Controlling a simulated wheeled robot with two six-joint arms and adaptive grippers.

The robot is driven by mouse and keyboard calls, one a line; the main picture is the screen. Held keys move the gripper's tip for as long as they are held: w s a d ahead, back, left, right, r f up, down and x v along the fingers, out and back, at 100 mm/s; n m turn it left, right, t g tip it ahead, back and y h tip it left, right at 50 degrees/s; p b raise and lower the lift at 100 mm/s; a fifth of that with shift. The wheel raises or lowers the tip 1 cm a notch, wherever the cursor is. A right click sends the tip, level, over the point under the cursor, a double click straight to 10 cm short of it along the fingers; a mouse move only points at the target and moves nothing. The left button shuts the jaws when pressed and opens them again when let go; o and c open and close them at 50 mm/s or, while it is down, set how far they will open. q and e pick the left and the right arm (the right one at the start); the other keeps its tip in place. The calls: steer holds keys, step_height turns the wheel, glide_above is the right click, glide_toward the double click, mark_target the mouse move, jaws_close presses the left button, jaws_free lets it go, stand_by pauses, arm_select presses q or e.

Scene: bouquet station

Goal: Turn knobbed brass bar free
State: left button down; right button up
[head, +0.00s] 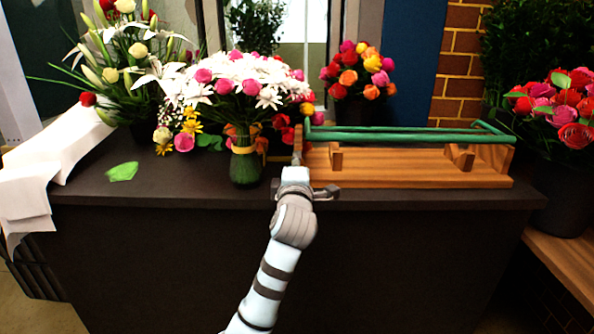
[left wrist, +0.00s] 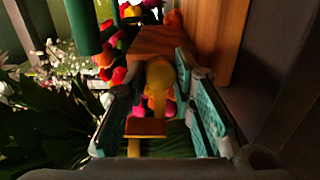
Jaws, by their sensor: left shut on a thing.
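The wooden stand (head: 410,170) sits on the dark counter, right of the middle, with a long green bar (head: 400,135) along it. In the left wrist view, a yellow knobbed bar (left wrist: 158,75) stands between the teal-padded fingers of the left gripper (left wrist: 165,92), with a small wooden block (left wrist: 146,127) below the knob. The gripper is shut on the bar; the contact is partly hidden. My right gripper is out of view.
A green vase (head: 246,168) with a white and pink bouquet stands close to the left of my gripper. More flowers stand behind and at the right (head: 570,125). White paper (head: 60,165) lies at the left. The counter front is clear.

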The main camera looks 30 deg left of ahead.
arm_select(q)
steer(key=shift+f, duration=0.1)
stand_by(0.4)
steer(key=c, duration=1.3)
jaws_free()
steer(key=shift+c, duration=0.2)
